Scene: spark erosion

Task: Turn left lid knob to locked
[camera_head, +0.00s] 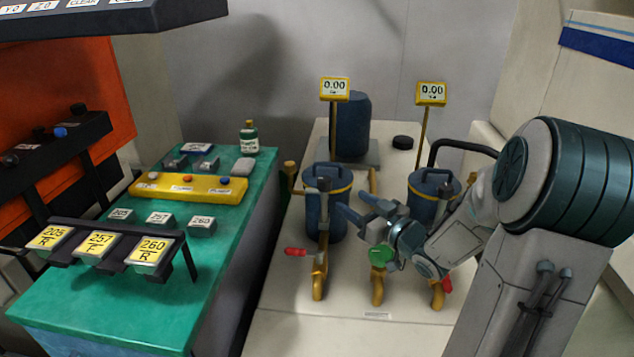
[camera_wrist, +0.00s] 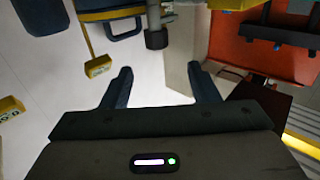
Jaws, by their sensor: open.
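The left blue canister (camera_head: 338,212) has a yellow band and a blue lid with an arched handle (camera_head: 320,169). A dark grey knob (camera_head: 324,184) stands at the front of this lid. My gripper (camera_head: 355,205) is open and empty, just right of and in front of the left canister. In the wrist view, my open fingers (camera_wrist: 162,82) point toward a dark knob (camera_wrist: 156,38) beside a blue handle (camera_wrist: 125,27) and yellow band. The knob is beyond the fingertips, not between them. I cannot read any lock marking.
The right canister (camera_head: 422,190) stands close behind my arm. Yellow-framed displays (camera_head: 334,88) rise on posts behind. A green bench (camera_head: 160,290) is at left.

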